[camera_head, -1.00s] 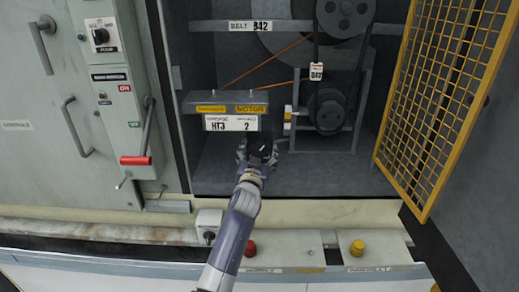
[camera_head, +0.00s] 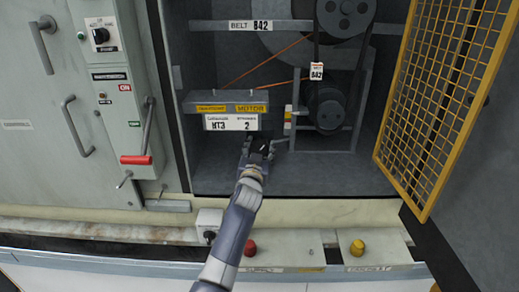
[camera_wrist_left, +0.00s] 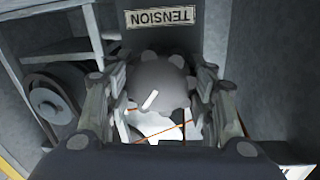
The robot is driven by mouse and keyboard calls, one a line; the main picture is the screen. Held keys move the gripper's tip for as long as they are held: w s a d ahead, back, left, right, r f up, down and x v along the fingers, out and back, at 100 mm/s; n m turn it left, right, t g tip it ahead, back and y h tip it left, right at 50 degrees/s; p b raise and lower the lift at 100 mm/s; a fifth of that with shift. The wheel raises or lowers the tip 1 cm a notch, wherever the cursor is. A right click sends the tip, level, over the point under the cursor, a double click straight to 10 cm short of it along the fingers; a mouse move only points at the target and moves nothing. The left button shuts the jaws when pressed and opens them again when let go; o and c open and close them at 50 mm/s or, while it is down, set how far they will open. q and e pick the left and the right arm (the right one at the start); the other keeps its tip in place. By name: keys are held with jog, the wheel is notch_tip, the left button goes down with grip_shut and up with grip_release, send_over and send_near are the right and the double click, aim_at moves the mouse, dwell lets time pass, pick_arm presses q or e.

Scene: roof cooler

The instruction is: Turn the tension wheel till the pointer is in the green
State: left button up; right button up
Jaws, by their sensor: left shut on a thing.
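The tension wheel (camera_wrist_left: 162,78) is a grey lobed knob in the left wrist view, below an upside-down TENSION plate (camera_wrist_left: 161,17). It has a short white mark on its face. My left gripper (camera_wrist_left: 162,108) has its fingers on both sides of the wheel and is shut on it. My right gripper is not in view.
Belt pulleys (camera_head: 327,105) stand right of the gripper, with a tag (camera_head: 317,72) hanging by the belt. A yellow mesh door (camera_head: 440,100) stands open at right. The cabinet floor (camera_head: 330,180) is mostly clear.

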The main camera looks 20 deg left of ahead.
pick_arm(q)
jog(key=shift+m, duration=0.3)
jog(key=shift+m+p, duration=0.4)
jog(key=shift+m, duration=0.1)
jog(key=m+p, duration=0.1)
jog(key=m, duration=0.3)
jog(key=shift+g, duration=0.4)
jog(key=m+p, duration=0.1)
jog(key=m, duration=0.2)
jog(key=shift+m+p, duration=0.3)
jog(key=shift+p, duration=0.05)
jog(key=m+y+p, duration=0.1)
jog(key=m, duration=0.2)
jog(key=shift+g, duration=0.4)
jog(key=m+p, duration=0.1)
jog(key=m, duration=0.2)
jog(key=shift+m+y, duration=0.3)
jog(key=shift+y, duration=0.1)
jog(key=m+p, duration=0.1)
jog(key=m, duration=0.2)
jog(key=shift+d+y, duration=0.1)
jog(key=shift+y, duration=0.2)
jog(key=m+p, duration=0.1)
jog(key=m, duration=0.3)
jog(key=shift+f+y, duration=0.1)
jog(key=shift+y, duration=0.2)
jog(key=shift+m+g, duration=0.3)
jog(key=shift+m, duration=0.1)
